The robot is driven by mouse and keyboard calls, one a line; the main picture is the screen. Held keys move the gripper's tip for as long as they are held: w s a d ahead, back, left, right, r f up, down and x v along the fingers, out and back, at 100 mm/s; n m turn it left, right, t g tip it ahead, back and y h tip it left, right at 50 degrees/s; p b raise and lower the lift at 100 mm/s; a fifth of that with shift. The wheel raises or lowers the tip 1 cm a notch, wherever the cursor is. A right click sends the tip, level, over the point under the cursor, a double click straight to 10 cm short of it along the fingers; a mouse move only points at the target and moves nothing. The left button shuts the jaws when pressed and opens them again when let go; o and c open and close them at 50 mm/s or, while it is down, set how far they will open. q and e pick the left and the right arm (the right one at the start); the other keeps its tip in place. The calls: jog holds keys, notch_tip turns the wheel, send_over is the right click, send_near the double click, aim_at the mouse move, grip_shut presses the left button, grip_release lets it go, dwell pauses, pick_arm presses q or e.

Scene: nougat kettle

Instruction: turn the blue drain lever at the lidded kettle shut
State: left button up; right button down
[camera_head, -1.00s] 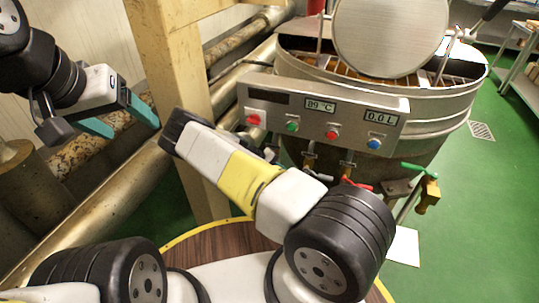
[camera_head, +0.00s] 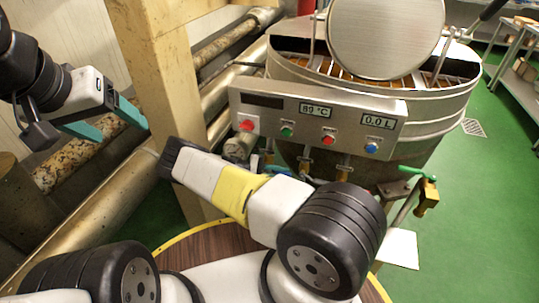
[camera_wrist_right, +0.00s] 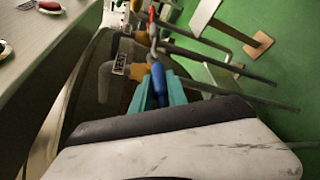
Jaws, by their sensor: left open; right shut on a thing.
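The lidded kettle (camera_head: 425,122) is a round steel vessel with a raised disc lid (camera_head: 385,38) and a control panel (camera_head: 318,118) on its front. In the right wrist view, the blue drain lever (camera_wrist_right: 158,80) extends from a brass fitting between the teal fingers of my right gripper (camera_wrist_right: 160,92), which is shut on it. Whether the valve is open or shut cannot be told. In the head view, my right forearm mostly hides this spot. My left gripper (camera_head: 107,122) is open and empty at the left, away from the kettle.
A green lever (camera_head: 411,170) on a brass valve stands at the kettle's right side. A red lever (camera_wrist_right: 152,22) is close beyond the blue one. A wooden post (camera_head: 165,95) and thick pipes stand left of the kettle. Green floor is free at right.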

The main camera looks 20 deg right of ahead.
jog(key=shift+s+r, duration=0.1)
jog(key=c, duration=1.3)
grip_release()
